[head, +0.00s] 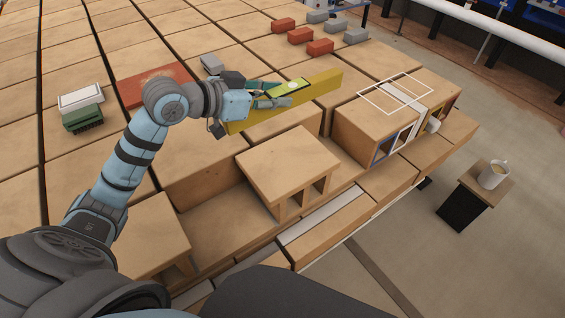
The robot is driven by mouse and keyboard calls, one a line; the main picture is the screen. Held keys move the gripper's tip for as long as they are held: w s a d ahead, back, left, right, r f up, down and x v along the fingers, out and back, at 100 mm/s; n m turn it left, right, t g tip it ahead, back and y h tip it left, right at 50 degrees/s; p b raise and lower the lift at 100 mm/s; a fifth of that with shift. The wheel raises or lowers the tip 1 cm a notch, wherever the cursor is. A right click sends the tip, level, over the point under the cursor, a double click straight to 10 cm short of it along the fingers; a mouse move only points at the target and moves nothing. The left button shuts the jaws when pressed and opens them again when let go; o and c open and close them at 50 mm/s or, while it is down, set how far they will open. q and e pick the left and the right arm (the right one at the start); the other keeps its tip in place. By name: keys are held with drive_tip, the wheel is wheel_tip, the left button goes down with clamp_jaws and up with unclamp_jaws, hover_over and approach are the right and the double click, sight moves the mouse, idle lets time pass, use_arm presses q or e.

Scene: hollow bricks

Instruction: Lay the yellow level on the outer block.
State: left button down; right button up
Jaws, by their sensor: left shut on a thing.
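The yellow level (322,92) is a long bar that slants up to the right across the middle of the head view. My left gripper (284,95) is shut on it near its middle, and the fingers cover part of it. The level appears to be above the blocks, but I cannot tell how high. A hollow block (365,122) with a white outlined rectangle (396,94) on its top stands to the right of the level, at the edge of the block field. I cannot tell for certain that it is the outer block. My right gripper is not in view.
Another hollow block (287,160) stands in front of the level. Red bricks (320,47) and grey bricks (356,36) lie at the back. A mug (493,174) stands on a small stand at right.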

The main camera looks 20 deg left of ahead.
use_arm(q)
drive_tip(key=f+b, duration=0.1)
drive_tip(key=f, duration=0.5)
drive_tip(key=f+b, duration=0.1)
drive_tip(key=f, duration=0.5)
drive_tip(key=w+f+b, duration=0.1)
drive_tip(key=f, duration=0.5)
drive_tip(key=shift+w+f+b, duration=0.1)
drive_tip(key=shift+f+b, duration=0.15)
drive_tip(key=shift+b, duration=0.05)
drive_tip(key=shift+w+f, duration=0.1)
drive_tip(key=shift+f, duration=0.05)
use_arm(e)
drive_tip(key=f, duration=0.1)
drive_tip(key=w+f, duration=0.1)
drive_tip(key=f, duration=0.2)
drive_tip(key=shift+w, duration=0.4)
use_arm(q)
drive_tip(key=c, duration=1.7)
unclamp_jaws()
drive_tip(key=o, duration=0.4)
